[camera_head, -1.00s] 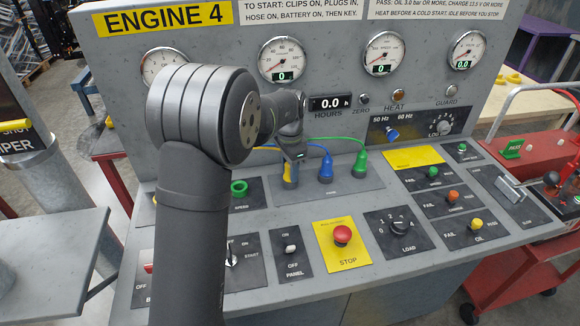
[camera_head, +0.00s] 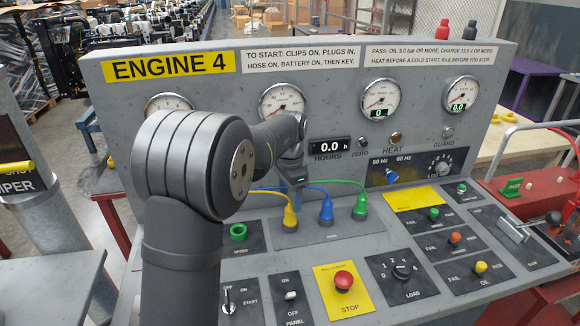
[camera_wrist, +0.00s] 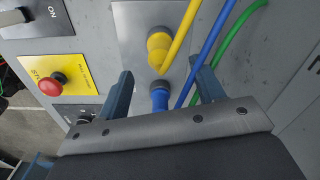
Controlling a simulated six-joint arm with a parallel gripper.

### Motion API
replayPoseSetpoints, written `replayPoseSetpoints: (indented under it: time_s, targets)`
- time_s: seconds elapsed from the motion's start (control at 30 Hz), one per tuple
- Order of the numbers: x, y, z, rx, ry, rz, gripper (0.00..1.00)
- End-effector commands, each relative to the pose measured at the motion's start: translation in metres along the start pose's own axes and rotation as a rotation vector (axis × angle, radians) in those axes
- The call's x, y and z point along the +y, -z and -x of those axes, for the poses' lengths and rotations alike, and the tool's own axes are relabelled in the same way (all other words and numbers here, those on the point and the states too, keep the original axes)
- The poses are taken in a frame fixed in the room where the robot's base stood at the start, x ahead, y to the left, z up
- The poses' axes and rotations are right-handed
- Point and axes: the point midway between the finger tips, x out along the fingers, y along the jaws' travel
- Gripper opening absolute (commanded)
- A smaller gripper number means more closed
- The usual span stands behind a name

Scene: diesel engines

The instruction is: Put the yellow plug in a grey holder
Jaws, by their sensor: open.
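The yellow plug (camera_head: 289,213) stands upright on a grey plate (camera_head: 306,238) on the sloped console, with its yellow cable rising from its top. It stands left of the blue plug (camera_head: 326,209) and the green plug (camera_head: 360,208). My gripper (camera_head: 291,184) is open and empty, just above the yellow plug in the head view. In the wrist view the yellow plug (camera_wrist: 159,46) lies beyond my fingers (camera_wrist: 165,90), with the blue plug (camera_wrist: 159,98) showing between them. The green plug is outside the wrist view. I cannot make out an empty grey holder.
A red stop button (camera_head: 343,281) on a yellow plate, a load knob (camera_head: 402,271) and a green speed knob (camera_head: 238,232) surround the plugs. The gauge panel (camera_head: 325,75) rises behind. Blue (camera_wrist: 212,50) and green (camera_wrist: 232,40) cables pass close to my fingers.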

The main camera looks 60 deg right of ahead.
Motion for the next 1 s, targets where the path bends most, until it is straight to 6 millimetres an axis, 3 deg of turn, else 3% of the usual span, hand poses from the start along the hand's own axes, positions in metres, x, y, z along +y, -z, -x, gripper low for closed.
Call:
replayPoseSetpoints:
  time_s: [0.2, 0.43, 0.63, 1.0]
  targets:
    - [-0.001, 0.001, 0.056, 0.003, 0.004, 0.0, 0.62]
    - [-0.001, 0.0, 0.098, 0.002, 0.002, 0.0, 0.62]
    - [0.0, 0.0, 0.113, 0.0, 0.0, 0.0, 0.62]
    - [0.0, 0.0, 0.114, 0.0, 0.0, 0.0, 0.62]
